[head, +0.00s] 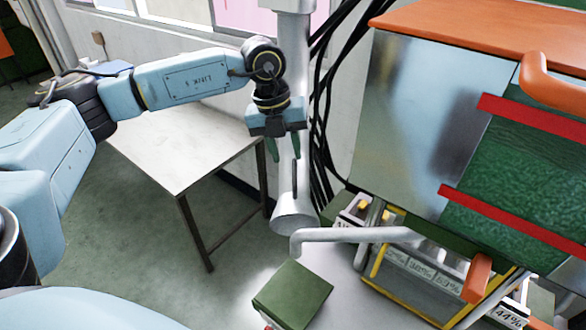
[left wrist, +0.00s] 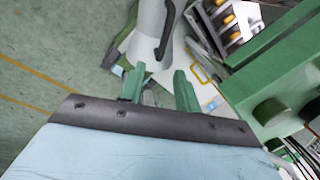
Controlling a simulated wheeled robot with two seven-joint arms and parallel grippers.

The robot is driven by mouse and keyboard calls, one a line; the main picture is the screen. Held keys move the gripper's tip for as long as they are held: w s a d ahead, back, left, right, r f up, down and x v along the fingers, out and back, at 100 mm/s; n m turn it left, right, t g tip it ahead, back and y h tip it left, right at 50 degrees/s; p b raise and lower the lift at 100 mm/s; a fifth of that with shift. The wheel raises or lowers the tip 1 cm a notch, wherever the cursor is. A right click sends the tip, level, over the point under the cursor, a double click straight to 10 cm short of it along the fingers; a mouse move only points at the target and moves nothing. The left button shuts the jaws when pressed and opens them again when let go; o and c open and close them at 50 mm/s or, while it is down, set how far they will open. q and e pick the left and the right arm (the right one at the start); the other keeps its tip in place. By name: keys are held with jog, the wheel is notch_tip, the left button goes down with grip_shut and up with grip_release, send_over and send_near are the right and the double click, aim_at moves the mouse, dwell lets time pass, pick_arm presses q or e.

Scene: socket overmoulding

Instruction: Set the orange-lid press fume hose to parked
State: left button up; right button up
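The fume hose is a pale pipe with a flared nozzle (head: 294,217), hanging down beside the press. A dark, thin handle (head: 295,178) runs along its side; it also shows in the left wrist view (left wrist: 167,30). My left gripper (head: 285,148) points down just above the handle, in front of the pipe. In the left wrist view its green fingers (left wrist: 158,88) are apart with nothing seen between them, and the handle is beyond their tips. The orange-lid press (head: 410,110) stands at the right of the head view. My right gripper is not in view.
A grey bent pipe (head: 350,235) sticks out from the press below the nozzle. A green block (head: 292,295) lies on the pale surface beneath. A white-topped table (head: 185,150) stands behind my left arm. Black cables (head: 325,110) hang between hose and press.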

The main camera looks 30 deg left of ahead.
aim_at(294, 179)
pick_arm(q)
jog(key=f, duration=0.4)
jog(key=w+d+f+p, duration=0.1)
jog(key=f, duration=0.2)
grip_shut()
